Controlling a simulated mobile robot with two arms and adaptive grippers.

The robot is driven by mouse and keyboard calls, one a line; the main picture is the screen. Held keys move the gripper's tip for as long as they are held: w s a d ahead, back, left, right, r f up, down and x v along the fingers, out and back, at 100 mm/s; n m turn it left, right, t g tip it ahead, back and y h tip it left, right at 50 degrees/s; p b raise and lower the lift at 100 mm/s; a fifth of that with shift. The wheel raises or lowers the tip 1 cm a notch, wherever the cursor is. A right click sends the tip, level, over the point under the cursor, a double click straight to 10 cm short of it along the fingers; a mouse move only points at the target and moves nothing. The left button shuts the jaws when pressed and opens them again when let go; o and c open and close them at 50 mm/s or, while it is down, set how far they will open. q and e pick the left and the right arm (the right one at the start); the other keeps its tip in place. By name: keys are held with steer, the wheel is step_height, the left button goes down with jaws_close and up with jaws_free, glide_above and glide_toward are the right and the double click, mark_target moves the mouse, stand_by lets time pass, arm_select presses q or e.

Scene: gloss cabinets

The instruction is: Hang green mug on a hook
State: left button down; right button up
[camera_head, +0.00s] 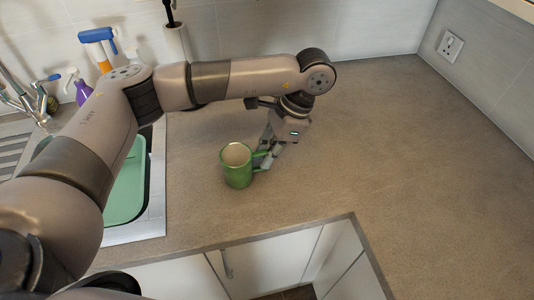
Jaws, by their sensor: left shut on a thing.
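The green mug (237,172) is upright on or just above the brown worktop, left of the middle of the view; I cannot tell whether it touches the surface. Its handle points right. My left gripper (267,158) comes down from the upper right and is shut on the mug's handle side. The fingertips partly cover the handle. My right gripper is not in view. No hook is clearly visible.
The worktop (400,130) is clear to the right. A sink with a green basin (126,190) lies left. Purple (80,88) and blue-topped bottles (97,37), a tap (30,97) and a paper-roll-like holder (176,45) stand at the back. The worktop's front edge has an inner corner.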

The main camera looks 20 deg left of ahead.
arm_select(q)
steer(key=c, duration=1.7)
jaws_free()
steer(key=shift+o, duration=0.2)
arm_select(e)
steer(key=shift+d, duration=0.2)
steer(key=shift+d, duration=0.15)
arm_select(q)
steer(key=p+v, duration=0.4)
steer(key=v, duration=0.8)
steer(key=shift+p, duration=0.4)
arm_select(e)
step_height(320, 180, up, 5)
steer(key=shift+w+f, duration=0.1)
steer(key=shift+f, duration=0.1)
arm_select(q)
steer(key=shift+r, duration=0.1)
